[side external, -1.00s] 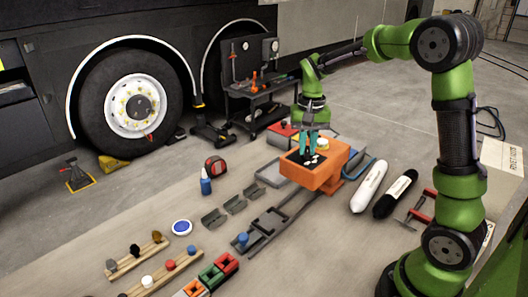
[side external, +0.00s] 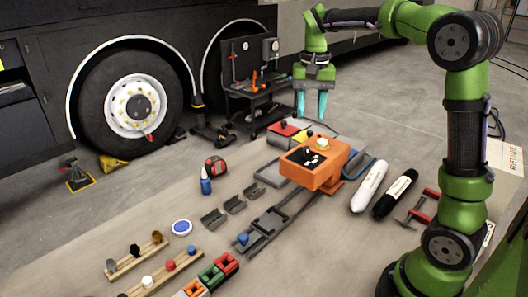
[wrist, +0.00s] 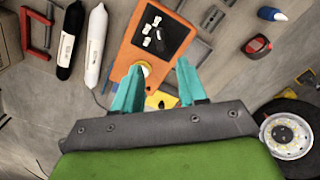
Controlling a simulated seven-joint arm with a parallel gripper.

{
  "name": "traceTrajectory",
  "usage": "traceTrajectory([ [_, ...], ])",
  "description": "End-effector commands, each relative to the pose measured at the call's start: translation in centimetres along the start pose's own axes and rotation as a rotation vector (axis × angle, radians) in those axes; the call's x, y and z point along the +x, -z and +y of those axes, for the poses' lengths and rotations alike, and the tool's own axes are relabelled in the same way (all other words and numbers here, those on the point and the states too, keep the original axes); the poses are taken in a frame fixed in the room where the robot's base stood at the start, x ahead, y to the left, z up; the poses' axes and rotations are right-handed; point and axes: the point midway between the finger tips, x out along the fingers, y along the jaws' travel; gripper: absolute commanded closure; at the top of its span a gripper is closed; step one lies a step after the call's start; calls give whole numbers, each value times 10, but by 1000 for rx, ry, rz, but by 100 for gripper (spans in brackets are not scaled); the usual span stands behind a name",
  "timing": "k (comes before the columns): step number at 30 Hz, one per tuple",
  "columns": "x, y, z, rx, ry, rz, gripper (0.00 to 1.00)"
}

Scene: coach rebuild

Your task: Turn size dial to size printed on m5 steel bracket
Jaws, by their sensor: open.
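An orange box (side external: 320,178) stands on the table with a black panel (side external: 302,156) on top bearing white marks and a small dark knob. A round cream-coloured part (side external: 322,143) sits at its back edge; I cannot tell which part is the size dial. The box also shows in the wrist view (wrist: 125,60), where my left finger partly covers the cream part (wrist: 146,69). Small grey steel brackets (side external: 234,204) lie left of the box; no printed size is readable. My gripper (side external: 311,106) is open and empty, raised above and behind the box.
A grey rail (side external: 270,220) runs to the box. White (side external: 369,186) and black (side external: 396,193) cylinders and a red clamp (side external: 422,207) lie right. A blue bottle (side external: 205,182), tape measure (side external: 215,167) and wooden strips (side external: 140,255) lie left. A tool cart (side external: 260,95) stands behind.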

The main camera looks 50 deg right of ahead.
Motion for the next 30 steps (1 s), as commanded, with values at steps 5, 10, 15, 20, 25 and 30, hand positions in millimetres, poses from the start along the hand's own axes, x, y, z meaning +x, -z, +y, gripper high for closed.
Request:
traceTrajectory([
  [5, -38, 1, 0, 2, 3, 3, 58],
  [10, -58, 0, 0, 1, 0, 1, 58],
  [15, -64, 0, 0, 1, 0, 0, 58],
  [20, -64, 0, 0, 1, 0, -1, 58],
  [25, -64, 3, 0, -4, 1, 15, 58],
  [30, -39, 2, -2, -89, 25, 54, 58],
])
